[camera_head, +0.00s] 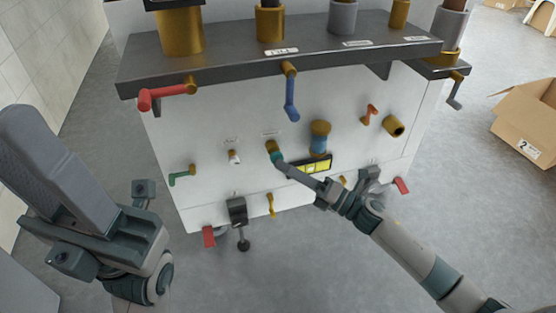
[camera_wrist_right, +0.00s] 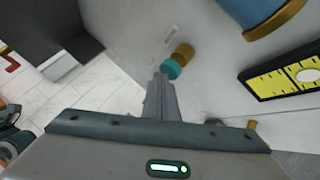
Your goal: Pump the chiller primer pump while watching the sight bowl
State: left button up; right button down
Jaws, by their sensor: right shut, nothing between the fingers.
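A small brass fitting with a teal plunger knob (camera_head: 276,154), seemingly the primer pump, sticks out of the white front panel. My right gripper (camera_head: 284,164) is shut and empty, with its fingertips at the knob, touching or very close. In the right wrist view the shut fingers (camera_wrist_right: 162,88) point at the teal knob (camera_wrist_right: 173,69). A blue bowl with brass ends (camera_head: 319,139), seemingly the sight bowl, is right of the knob; its lower part shows in the wrist view (camera_wrist_right: 255,10). My left arm is at the left, away from the panel; its fingers cannot be made out.
A yellow gauge plate (camera_head: 313,166) is below the bowl. Red (camera_head: 165,96), blue (camera_head: 291,98) and green (camera_head: 181,176) handles stick out around the panel. A dark shelf (camera_head: 225,60) overhangs it. An open cardboard box (camera_head: 525,135) is on the floor at right.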

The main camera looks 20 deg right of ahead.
jog(key=shift+w, duration=0.4)
dwell(0.3)
jog(key=shift+w, duration=0.3)
dwell(0.3)
jog(key=shift+w, duration=0.15)
dwell(0.4)
jog(key=shift+s, duration=0.35)
jog(key=shift+s+p, duration=0.45)
jog(key=shift+s, duration=0.8)
